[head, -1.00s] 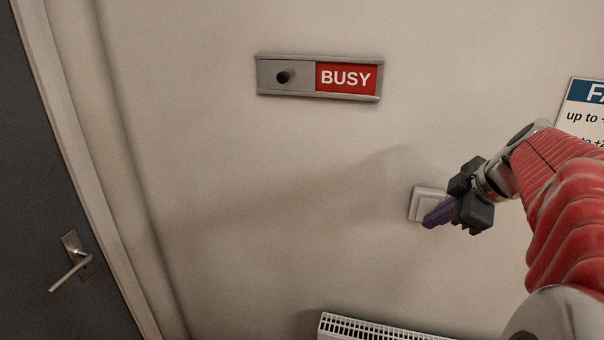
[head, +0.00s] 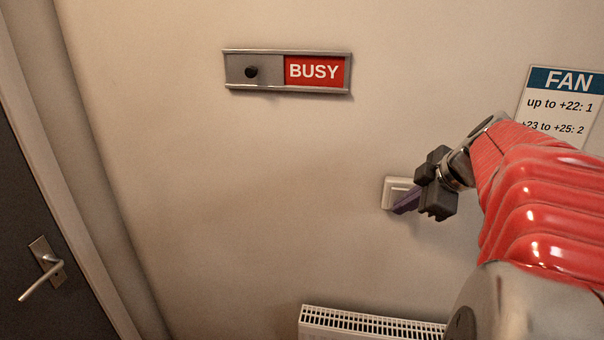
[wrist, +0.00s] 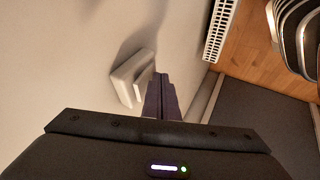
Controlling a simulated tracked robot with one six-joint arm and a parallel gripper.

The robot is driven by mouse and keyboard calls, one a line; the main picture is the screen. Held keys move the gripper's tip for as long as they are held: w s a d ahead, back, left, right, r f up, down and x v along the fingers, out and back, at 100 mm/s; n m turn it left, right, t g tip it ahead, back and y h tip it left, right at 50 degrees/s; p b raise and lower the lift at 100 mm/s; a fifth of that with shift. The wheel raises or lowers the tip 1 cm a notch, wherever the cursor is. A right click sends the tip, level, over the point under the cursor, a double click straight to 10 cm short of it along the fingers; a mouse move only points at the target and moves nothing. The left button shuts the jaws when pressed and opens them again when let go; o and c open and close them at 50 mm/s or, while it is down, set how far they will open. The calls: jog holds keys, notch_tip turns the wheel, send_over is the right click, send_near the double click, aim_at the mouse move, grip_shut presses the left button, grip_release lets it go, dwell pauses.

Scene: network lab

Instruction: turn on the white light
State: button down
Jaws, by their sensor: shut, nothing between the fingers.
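A white wall switch (head: 390,188) with a square frame is on the wall, low and right of centre in the head view. It also shows in the wrist view (wrist: 127,82), left of my fingers. My gripper (head: 399,210) is shut and empty, its purple fingers overlapping the lower right part of the switch in the head view. In the wrist view the fingertips (wrist: 158,80) are close beside the switch's rocker; I cannot tell whether they touch it. No lamp is in view. The wall and my red arm are brightly lit in a warm tone.
A BUSY slider sign (head: 287,72) hangs upper left of the switch. A FAN notice (head: 568,82) is at the right. A white radiator (head: 372,325) is below. A dark door with a handle (head: 44,265) is at the left. Chairs (wrist: 297,35) show at upper right in the wrist view.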

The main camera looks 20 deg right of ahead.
jog(key=shift+s+r, duration=0.1)
jog(key=shift+r, duration=0.05)
jog(key=shift+d+r, duration=0.1)
jog(key=shift+r, duration=0.6)
